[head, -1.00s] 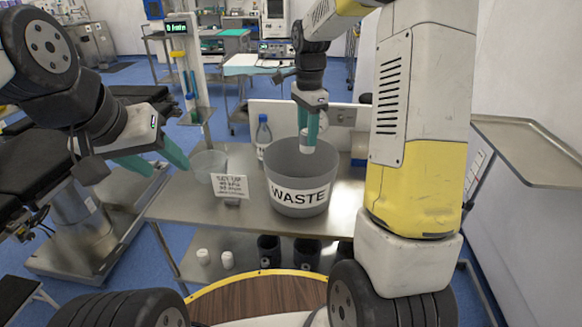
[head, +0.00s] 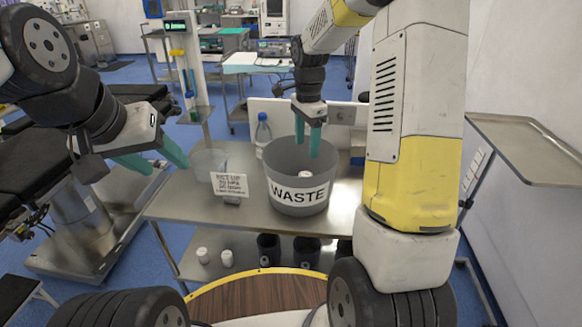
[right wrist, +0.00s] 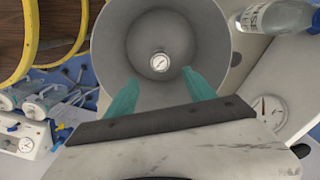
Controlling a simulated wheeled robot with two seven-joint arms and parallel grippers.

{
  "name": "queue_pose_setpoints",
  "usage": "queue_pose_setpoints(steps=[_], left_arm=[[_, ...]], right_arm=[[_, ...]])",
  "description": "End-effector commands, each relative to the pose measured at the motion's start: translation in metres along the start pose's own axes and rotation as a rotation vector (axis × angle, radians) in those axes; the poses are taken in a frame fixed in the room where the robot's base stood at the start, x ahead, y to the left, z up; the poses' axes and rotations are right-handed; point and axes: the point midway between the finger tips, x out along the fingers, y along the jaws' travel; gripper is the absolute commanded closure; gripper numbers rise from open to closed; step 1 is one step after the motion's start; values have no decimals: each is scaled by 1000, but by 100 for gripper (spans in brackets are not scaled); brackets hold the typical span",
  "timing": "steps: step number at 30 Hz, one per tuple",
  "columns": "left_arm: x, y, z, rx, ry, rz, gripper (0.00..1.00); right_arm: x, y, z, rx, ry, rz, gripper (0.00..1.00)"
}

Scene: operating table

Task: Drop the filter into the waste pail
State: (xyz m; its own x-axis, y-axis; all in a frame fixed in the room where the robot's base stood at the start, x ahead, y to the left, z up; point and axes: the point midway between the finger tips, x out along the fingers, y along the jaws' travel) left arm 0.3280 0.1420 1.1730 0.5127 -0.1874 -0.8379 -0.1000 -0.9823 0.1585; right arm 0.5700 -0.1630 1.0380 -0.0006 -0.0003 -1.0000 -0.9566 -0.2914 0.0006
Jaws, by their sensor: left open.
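The waste pail (head: 277,163) is a grey open tub with a WASTE label and stands on the metal table. The filter (head: 306,175) is a small white cylinder inside the pail. In the right wrist view the filter (right wrist: 159,62) shows as a round face inside the pail (right wrist: 118,62). My right gripper (head: 307,150) is above the pail, pointing down, with its teal fingers apart and nothing between them. Its fingers also show spread in the right wrist view (right wrist: 161,76). My left gripper (head: 168,168) is open and empty at the left, above the table's left side.
A clear container (head: 208,160) and a small sign (head: 230,185) stand left of the pail. A bottle (head: 263,132) stands behind it. White jars (head: 227,258) and black cups sit on the lower shelf. An empty metal tray (head: 525,150) is at the right.

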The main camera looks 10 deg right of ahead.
Motion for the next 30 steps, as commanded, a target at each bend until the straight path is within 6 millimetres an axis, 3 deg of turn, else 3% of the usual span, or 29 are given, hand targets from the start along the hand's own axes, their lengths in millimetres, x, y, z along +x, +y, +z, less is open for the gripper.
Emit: queue_pose_setpoints(steps=[7,19,30], left_arm=[[0,0,0,0,0,0,48],[0,0,0,0,0,0,48],[0,0,0,0,0,0,48]], right_arm=[[-11,-1,0,0,1,-2,37],[-72,-1,0,0,1,-2,37],[-80,2,1,-10,0,-6,37]])
